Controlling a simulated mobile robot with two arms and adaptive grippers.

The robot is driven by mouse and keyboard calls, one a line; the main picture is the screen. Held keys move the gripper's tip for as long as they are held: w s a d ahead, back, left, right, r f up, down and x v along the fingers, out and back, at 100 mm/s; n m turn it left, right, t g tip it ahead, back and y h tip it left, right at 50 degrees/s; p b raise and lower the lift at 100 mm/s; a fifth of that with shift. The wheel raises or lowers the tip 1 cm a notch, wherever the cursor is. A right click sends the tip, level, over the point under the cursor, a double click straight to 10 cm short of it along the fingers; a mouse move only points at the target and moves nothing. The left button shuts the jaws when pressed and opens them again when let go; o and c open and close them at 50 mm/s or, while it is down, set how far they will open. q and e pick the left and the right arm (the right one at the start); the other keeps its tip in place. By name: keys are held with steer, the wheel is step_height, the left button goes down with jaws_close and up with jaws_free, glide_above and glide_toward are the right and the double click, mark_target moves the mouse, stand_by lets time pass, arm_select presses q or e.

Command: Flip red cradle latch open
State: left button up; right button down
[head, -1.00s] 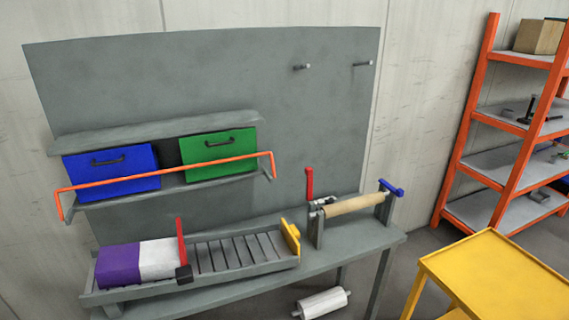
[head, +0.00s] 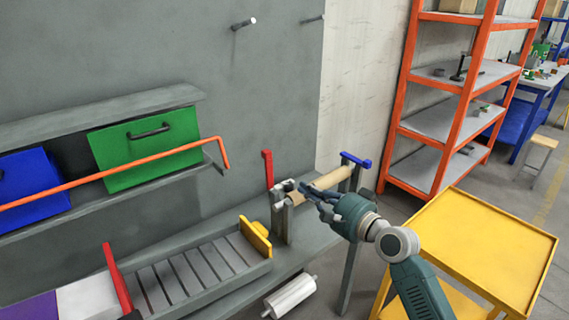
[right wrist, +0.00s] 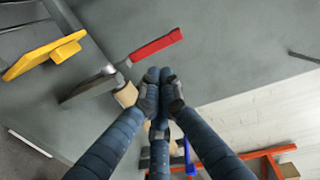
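The red cradle latch (head: 267,168) stands upright at the left end of the roller cradle on the bench. In the right wrist view the red latch (right wrist: 156,47) shows as a bar just beyond my fingertips. A wooden roller (head: 330,180) lies in the cradle, with a blue latch (head: 356,160) at its far right end. My right gripper (head: 312,193) is in front of the cradle, to the right of the red latch and apart from it. In the right wrist view its fingertips (right wrist: 160,90) are drawn together with nothing visible between them. My left gripper is not in view.
A slatted tray (head: 200,272) with a yellow end stop (head: 255,237) is left of the cradle. A white roller (head: 290,296) is below the bench. A yellow cart (head: 485,250) stands at right, before an orange shelf rack (head: 405,100). An orange rail (head: 120,175) fronts the bins.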

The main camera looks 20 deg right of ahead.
step_height(320, 180, up, 2)
steer(key=p, duration=0.2)
glide_toward(270, 158)
steer(key=x, duration=0.5)
steer(key=shift+w+a+f, duration=0.15)
steer(key=shift+w+f, duration=0.05)
steer(key=shift+w, duration=0.1)
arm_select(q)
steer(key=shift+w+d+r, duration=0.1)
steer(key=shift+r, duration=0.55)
arm_select(e)
steer(key=shift+w+a+f, duration=0.1)
steer(key=shift+w+a, duration=0.15)
steer(key=shift+w, duration=0.4)
